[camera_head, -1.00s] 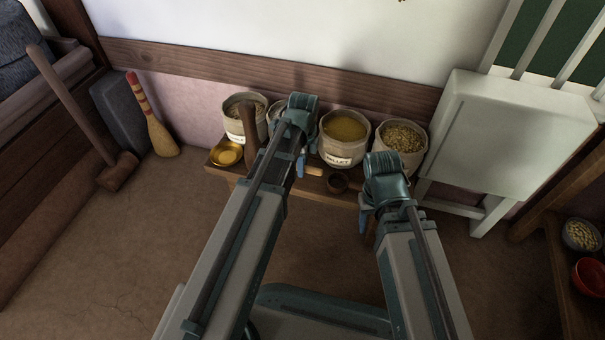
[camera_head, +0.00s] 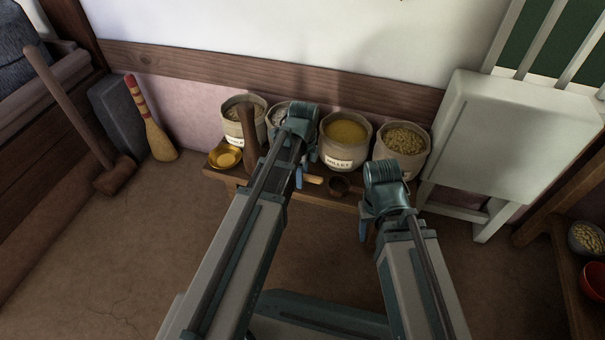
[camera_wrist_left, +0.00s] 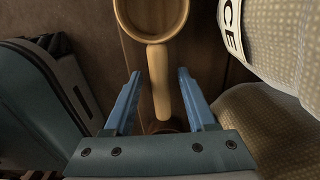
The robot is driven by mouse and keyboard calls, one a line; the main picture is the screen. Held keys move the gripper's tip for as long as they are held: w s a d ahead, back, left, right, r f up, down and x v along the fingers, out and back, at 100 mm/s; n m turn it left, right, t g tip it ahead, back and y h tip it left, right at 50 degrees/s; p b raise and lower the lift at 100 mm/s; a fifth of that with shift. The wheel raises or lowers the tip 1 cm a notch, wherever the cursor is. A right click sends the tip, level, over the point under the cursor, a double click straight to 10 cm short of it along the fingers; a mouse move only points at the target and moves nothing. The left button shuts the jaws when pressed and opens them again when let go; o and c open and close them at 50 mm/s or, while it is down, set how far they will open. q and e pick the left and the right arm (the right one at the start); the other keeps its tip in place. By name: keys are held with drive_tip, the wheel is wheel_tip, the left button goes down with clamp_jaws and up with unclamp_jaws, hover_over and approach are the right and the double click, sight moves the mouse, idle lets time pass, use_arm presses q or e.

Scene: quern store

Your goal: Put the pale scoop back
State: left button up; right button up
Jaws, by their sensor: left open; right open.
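The pale scoop shows in the left wrist view with its round bowl (camera_wrist_left: 150,38) at the top and its handle (camera_wrist_left: 158,85) running down between my left gripper's fingers. In the head view only its pale handle (camera_head: 313,180) shows, on the bench (camera_head: 325,198); the rest is behind my left gripper (camera_head: 300,178). My left gripper is open, its two blue fingers (camera_wrist_left: 160,102) on either side of the handle with gaps. My right gripper (camera_head: 364,228) is open and empty, in front of the bench; only part of its fingers shows.
A dark cup (camera_head: 339,187) stands close to the handle's end. Several sacks, including a millet sack (camera_head: 345,140), stand along the wall. A golden dish (camera_head: 225,156) and a brown pestle (camera_head: 249,140) are to the left.

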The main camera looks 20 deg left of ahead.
use_arm(q)
drive_tip(key=shift+r, duration=0.15)
wheel_tip(320, 180, up, 12)
drive_tip(key=p, duration=1.2)
drive_tip(key=s+d+n+y, duration=0.1)
drive_tip(key=s+d+n, duration=0.9)
drive_tip(key=s+n, duration=0.4)
drive_tip(key=shift+d, duration=0.25)
drive_tip(key=shift+s+r, duration=0.1)
wheel_tip(320, 180, up, 42)
drive_tip(key=p, duration=4.2)
drive_tip(key=shift+n, duration=0.3)
